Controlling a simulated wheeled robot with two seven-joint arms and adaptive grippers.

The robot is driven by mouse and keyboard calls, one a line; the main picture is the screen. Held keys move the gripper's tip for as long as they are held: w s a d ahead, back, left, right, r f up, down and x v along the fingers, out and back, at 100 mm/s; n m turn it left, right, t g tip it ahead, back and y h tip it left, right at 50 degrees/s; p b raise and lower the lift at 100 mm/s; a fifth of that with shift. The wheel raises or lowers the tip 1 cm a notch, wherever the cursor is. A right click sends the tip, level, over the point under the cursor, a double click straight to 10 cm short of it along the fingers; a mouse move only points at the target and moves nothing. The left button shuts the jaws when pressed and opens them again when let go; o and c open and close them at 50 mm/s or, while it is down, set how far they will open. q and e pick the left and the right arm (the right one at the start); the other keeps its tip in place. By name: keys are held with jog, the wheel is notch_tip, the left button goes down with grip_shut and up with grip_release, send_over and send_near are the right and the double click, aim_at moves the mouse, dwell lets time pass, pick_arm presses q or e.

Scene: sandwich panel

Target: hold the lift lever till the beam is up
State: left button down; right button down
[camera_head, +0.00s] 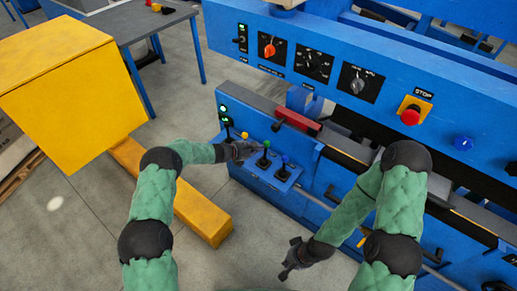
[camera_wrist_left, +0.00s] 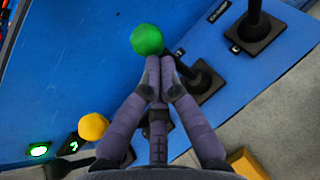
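A small blue lever panel (camera_head: 262,177) carries levers with a yellow knob (camera_head: 244,135), a green knob (camera_head: 266,145) and a blue knob (camera_head: 285,159). I cannot read which one is the lift lever. My left gripper (camera_head: 250,149) is at the green-knobbed lever. In the left wrist view its fingertips (camera_wrist_left: 160,62) are together, just below the green knob (camera_wrist_left: 147,40); whether they touch it is unclear. The yellow knob (camera_wrist_left: 93,127) is to their left. My right gripper (camera_head: 290,260) hangs low, away from the panel, its fingers too small to judge. The beam's height cannot be told.
Green lights (camera_head: 224,114) glow beside the levers. Above is a long blue console with dials and a red stop button (camera_head: 410,117). A yellow box-shaped machine (camera_head: 75,90) and yellow floor beam (camera_head: 190,205) stand left. The floor between the arms is clear.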

pick_arm(q)
jog(key=shift+s, duration=0.15)
jog(key=shift+s+a+f, duration=0.3)
jog(key=shift+s+a, duration=0.15)
dwell(0.3)
jog(key=a, duration=0.1)
jog(key=s+a+f+b, duration=0.1)
jog(key=a+f, duration=0.1)
jog(key=shift+s+a+b, duration=0.2)
jog(key=shift+s+b, duration=0.1)
jog(key=shift+b, duration=0.05)
jog(key=p+v, duration=0.3)
jog(key=v, duration=0.7)
jog(key=shift+s+f+p, duration=0.2)
jog(key=shift+f+p, duration=0.1)
jog(key=shift+p, duration=0.05)
